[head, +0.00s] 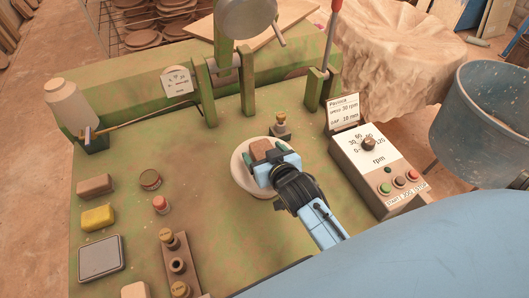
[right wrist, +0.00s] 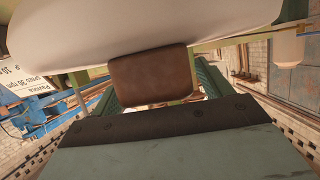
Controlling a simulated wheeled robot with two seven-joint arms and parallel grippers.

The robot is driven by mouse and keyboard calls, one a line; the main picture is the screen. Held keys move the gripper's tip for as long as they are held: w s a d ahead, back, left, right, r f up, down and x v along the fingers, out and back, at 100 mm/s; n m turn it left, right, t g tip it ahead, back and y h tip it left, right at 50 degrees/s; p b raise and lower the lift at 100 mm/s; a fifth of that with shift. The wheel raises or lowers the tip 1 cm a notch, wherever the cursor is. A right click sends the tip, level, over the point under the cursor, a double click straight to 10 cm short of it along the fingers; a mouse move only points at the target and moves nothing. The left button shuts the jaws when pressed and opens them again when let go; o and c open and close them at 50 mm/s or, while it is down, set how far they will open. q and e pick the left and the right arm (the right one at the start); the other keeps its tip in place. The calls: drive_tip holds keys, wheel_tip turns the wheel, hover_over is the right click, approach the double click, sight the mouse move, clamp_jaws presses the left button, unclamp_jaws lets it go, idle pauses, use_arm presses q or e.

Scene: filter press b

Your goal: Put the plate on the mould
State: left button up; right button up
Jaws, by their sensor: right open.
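A white round piece (head: 243,172) lies on the green bench top in the head view; I cannot tell whether it is the plate or the mould. My right gripper (head: 274,157) is over its right part, jaws open. A brown block (head: 261,148) sits between the fingers and seems to rest on the white piece. In the right wrist view the brown block (right wrist: 151,76) lies between the green-padded fingers (right wrist: 152,83), against the large white surface (right wrist: 130,28). I cannot tell whether the fingers touch the block. My left gripper is out of view.
A green post frame with a raised round head (head: 247,17) is behind. A short peg (head: 281,123) stands near the gripper. A yellow sponge (head: 98,218), a grey slab (head: 100,257) and small blocks lie left.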

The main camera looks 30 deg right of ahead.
drive_tip(key=shift+r, duration=0.1)
drive_tip(key=shift+s+r, duration=0.1)
drive_tip(key=shift+s, duration=0.1)
drive_tip(key=v, duration=1.1)
drive_tip(key=shift+s, duration=0.3)
